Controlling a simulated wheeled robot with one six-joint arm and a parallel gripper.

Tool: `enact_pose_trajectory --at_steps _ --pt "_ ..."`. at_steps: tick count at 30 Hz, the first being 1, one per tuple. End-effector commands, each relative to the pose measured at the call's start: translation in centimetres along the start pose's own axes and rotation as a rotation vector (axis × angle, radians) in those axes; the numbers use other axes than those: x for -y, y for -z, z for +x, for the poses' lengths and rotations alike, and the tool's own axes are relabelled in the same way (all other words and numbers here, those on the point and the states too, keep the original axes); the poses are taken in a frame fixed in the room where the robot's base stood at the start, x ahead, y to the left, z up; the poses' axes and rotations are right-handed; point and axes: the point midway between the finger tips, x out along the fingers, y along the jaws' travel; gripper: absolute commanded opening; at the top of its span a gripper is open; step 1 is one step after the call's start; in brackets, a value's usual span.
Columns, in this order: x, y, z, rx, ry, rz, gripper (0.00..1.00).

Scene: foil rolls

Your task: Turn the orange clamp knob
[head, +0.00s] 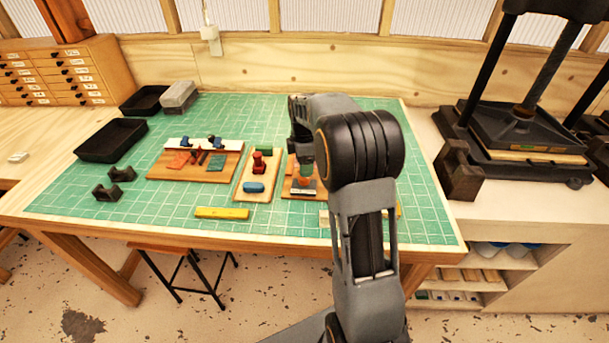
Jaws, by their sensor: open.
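My gripper (304,172) points down over a small wooden board (288,193) on the green mat, right of the table's middle. Its jaws are open and look empty, though the fingertips are small and partly hidden by my arm. No orange clamp knob can be made out for sure. The board under the gripper carries something grey and orange-brown, largely hidden by the gripper and arm.
Left of my gripper is a board (244,192) with red, green and blue parts. Further left is a wider board (160,177) with coloured pieces. A yellow bar (222,213) lies in front. Black trays (112,140) stand back left. The green mat (70,190) is bare at front left.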

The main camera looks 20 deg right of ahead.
Motion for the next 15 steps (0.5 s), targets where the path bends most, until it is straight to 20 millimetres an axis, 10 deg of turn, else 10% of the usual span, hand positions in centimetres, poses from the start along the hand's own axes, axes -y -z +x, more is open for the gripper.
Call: enact_pose_trajectory --at_steps 15 --pt "0.0 0.0 5.3 0.0 0.0 0.0 0.65"
